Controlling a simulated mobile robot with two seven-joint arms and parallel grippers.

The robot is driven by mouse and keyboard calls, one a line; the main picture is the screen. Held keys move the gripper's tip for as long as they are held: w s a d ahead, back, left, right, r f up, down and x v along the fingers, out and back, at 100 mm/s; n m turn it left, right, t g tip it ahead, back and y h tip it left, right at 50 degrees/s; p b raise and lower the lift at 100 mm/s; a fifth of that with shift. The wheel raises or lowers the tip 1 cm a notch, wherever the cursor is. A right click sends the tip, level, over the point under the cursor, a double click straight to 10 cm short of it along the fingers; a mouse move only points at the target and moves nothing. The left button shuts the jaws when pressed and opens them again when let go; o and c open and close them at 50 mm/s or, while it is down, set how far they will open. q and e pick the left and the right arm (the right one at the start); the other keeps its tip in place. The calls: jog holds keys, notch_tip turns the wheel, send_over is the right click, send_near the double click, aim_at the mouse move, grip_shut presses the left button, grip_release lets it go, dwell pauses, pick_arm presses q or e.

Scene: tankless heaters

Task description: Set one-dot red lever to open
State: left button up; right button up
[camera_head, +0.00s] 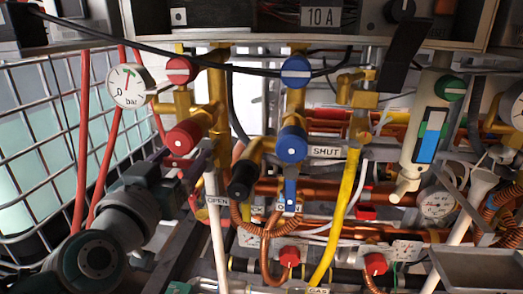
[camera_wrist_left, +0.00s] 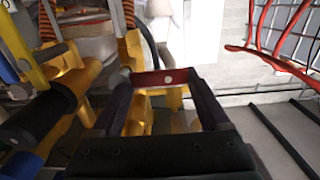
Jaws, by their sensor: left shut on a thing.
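The one-dot red lever (camera_head: 185,138) is a red round-ended handle with a white dot, on brass pipework left of centre in the head view. In the left wrist view it is the red bar with a white dot (camera_wrist_left: 166,78) between my fingers. My left gripper (camera_head: 202,158) reaches in from the lower left and is shut on this lever. Its dark fingers (camera_wrist_left: 163,95) stand on either side of the red bar. An OPEN label (camera_head: 218,201) is below the gripper, and a SHUT label (camera_head: 326,152) is to the right. My right gripper is not in view.
Another red knob (camera_head: 180,70), with a dash, is above. A one-dot blue lever (camera_head: 291,143) and a dashed blue knob (camera_head: 295,72) are to the right. A black handle (camera_head: 243,180), white pipe (camera_head: 216,235) and pressure gauge (camera_head: 128,86) are close by. A wire cage (camera_head: 40,150) stands left.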

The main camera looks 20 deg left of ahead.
pick_arm(q)
grip_shut()
jog(key=shift+f, duration=0.1)
jog(key=n, duration=0.1)
jog(key=f+n+b, duration=0.1)
jog(key=n, duration=0.2)
jog(key=shift+f, duration=0.25)
jog(key=shift+w+d+f+n+b, duration=0.15)
jog(key=shift+d+f+n+b, duration=0.5)
jog(key=shift+n, duration=1.6)
jog(key=shift+w+d+f+n+b, duration=0.1)
jog(key=shift+d+f+n+b, duration=0.6)
jog(key=shift+n, duration=1.5)
jog(key=shift+w+d+f+n+b, duration=0.25)
jog(key=shift+n+b, duration=0.7)
jog(key=shift+n, duration=1.3)
jog(key=shift+s+f, duration=0.1)
